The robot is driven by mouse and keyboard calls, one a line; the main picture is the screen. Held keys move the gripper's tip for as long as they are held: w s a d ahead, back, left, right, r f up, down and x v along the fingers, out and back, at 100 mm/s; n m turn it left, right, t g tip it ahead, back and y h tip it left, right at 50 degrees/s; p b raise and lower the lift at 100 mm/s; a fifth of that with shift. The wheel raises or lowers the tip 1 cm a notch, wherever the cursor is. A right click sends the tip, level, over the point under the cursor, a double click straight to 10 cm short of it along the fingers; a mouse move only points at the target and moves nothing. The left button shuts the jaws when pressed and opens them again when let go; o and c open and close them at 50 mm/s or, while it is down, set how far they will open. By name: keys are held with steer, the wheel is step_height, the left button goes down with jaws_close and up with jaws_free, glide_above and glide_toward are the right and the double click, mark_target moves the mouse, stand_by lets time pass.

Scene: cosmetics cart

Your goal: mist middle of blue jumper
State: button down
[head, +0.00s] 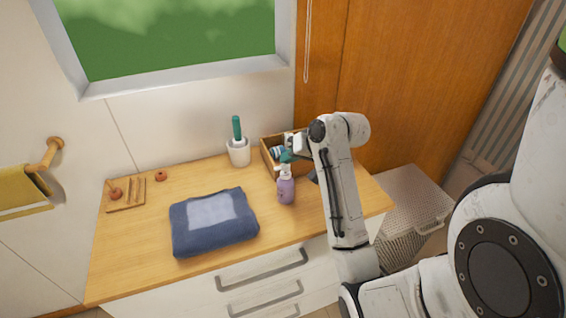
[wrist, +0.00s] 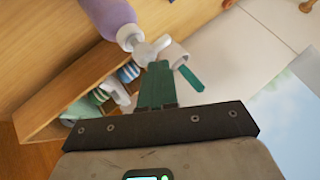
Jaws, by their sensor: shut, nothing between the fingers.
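The folded blue jumper (head: 192,238) lies flat on the wooden top, with a paler blue patch (head: 210,210) in its middle. A purple spray bottle (head: 286,191) with a pale head stands upright to its right. In the wrist view the bottle (wrist: 108,16) shows at the top, its pale head (wrist: 150,47) just beyond my fingertips. My gripper (head: 286,158) is at the height of the bottle's head. Its green fingers (wrist: 157,72) are together and empty; I cannot tell whether they touch the head.
A wooden box (head: 268,160) with several bottles stands behind my gripper; it also shows in the wrist view (wrist: 62,112). A white cup (head: 239,155) with a teal-handled item stands at the back. The top's front left is clear.

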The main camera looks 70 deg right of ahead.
mark_target(289, 166)
steer(key=shift+r+p, duration=0.35)
step_height(289, 166, up, 3)
steer(key=p, duration=0.3)
steer(key=shift+r, duration=0.1)
steer(key=shift+r+p, duration=0.45)
steer(key=shift+r, duration=0.95)
stand_by(1.4)
